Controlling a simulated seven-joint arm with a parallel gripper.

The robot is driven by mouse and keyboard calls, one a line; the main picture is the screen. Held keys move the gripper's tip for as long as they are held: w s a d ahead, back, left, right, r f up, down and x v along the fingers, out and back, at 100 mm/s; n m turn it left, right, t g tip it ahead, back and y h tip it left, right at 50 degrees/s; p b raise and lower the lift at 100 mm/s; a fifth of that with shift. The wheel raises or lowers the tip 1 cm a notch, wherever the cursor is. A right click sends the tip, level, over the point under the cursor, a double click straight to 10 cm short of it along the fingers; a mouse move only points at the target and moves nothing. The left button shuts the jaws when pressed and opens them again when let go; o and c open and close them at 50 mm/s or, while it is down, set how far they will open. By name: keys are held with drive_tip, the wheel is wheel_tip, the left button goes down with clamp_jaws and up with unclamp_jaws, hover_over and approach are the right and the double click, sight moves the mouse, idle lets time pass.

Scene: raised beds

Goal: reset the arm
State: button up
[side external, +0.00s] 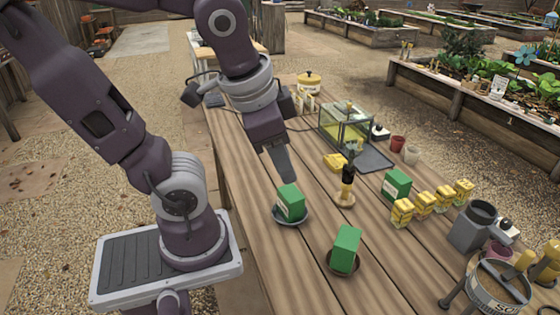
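My arm reaches over the wooden table from the left, with its wrist bent downward. My gripper (283,172) points down just above a green box (290,201), which sits tilted on a dark saucer (291,219). The fingers show as one grey shape from this side, so the gap between them is hidden. I cannot tell whether the fingertips touch the box top.
A second green box (346,245) leans on another saucer nearer the front. A third green box (397,184) stands right, beside several yellow packets (424,203). A dark bottle-like tool (347,181), glass tank (344,124) and metal can (474,226) also stand around.

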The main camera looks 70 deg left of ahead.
drive_tip(key=s+d+n, duration=0.1)
drive_tip(key=s+d+r+n+t+h, duration=0.1)
drive_tip(key=d, duration=0.1)
drive_tip(key=shift+r, duration=0.15)
idle(1.1)
